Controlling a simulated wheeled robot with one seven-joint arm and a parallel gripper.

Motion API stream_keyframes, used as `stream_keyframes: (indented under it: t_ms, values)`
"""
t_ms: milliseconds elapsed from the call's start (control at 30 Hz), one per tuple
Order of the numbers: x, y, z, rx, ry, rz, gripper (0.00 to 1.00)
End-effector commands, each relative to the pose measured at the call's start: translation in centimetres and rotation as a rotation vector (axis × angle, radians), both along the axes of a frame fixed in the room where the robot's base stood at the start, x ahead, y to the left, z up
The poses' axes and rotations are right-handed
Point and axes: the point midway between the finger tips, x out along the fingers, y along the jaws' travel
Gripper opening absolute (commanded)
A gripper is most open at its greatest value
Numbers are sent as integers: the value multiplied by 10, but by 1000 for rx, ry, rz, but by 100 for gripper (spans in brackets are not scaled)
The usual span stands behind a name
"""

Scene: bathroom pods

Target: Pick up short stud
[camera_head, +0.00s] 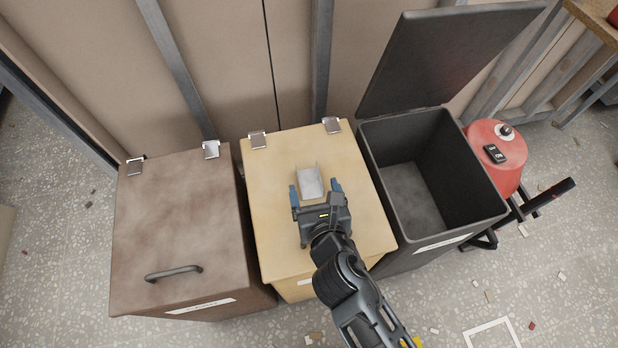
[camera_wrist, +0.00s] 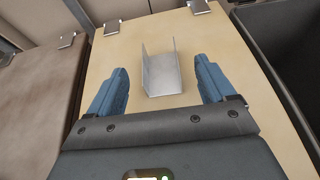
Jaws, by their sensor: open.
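The short stud (camera_head: 310,182) is a small grey metal U-shaped channel piece. It lies on the closed lid of the tan bin (camera_head: 275,235), towards the hinged side. My gripper (camera_head: 316,190) is open, with its two blue fingers on either side of the stud's near end in the head view. In the wrist view the stud (camera_wrist: 161,72) sits between and just beyond the fingertips (camera_wrist: 162,75), with a gap on each side. I cannot tell how high the fingers are above the lid.
A closed brown bin (camera_head: 180,225) with a handle stands on the left. A black bin (camera_head: 470,205) with its lid raised (camera_head: 440,55) stands open and empty on the right. A red canister (camera_head: 500,165) is beyond it. Small scraps lie on the floor.

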Motion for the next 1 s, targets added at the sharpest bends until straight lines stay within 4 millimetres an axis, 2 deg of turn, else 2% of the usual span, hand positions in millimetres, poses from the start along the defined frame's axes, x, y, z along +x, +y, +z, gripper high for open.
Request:
stream_keyframes:
  t_ms: [100, 267, 600, 900, 1000]
  values:
    - [12, 3, -5, 1, 0, 0, 83]
    - [19, 5, -9, 1, 0, 0, 83]
    - [57, 15, -27, 3, 0, -1, 83]
    - [60, 16, -28, 3, 1, 0, 83]
    - [60, 16, -28, 3, 1, 0, 73]
